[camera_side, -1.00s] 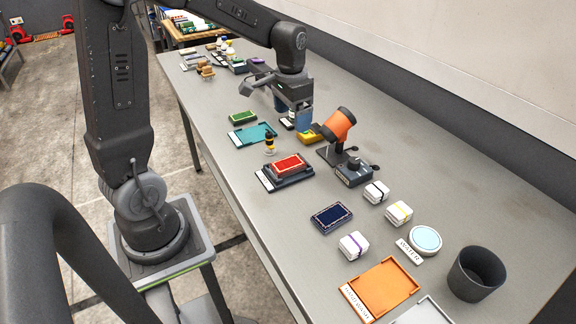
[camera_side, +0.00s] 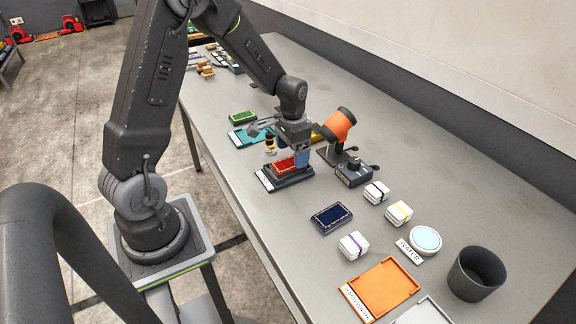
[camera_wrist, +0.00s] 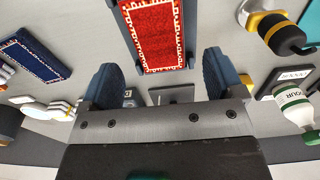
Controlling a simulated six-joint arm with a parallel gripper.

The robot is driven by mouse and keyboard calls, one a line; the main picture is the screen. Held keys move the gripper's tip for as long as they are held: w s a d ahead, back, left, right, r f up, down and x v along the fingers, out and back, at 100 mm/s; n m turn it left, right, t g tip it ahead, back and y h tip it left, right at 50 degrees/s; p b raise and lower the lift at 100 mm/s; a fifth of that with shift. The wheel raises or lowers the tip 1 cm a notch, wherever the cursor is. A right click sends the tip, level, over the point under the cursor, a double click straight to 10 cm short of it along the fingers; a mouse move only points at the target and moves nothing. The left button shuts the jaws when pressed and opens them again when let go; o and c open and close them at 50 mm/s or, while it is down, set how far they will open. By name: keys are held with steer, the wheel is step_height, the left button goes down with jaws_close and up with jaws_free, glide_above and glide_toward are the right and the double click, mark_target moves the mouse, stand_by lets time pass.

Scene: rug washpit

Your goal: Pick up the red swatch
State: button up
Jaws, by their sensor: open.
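The red swatch (camera_side: 284,167) with a pale patterned border lies flat on a dark stand (camera_side: 267,182) that has a white label on its front side. My gripper (camera_side: 294,160) is just above the swatch's right end in the side view and partly hides it. In the wrist view the red swatch (camera_wrist: 151,32) shows at the top centre, ahead of the gap between my two blue fingers (camera_wrist: 165,80). The fingers stand apart with nothing between them.
A bottle with yellow band (camera_side: 270,143) stands close behind the swatch. An orange device (camera_side: 339,124) on a stand and a dark box (camera_side: 354,172) are to the right. A navy swatch (camera_side: 331,217) lies nearer the camera, with bare table between.

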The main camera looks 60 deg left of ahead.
mark_target(292, 162)
step_height(292, 162, down, 3)
steer(key=shift+f, duration=0.15)
steer(key=shift+w, duration=0.1)
steer(key=c, duration=1.1)
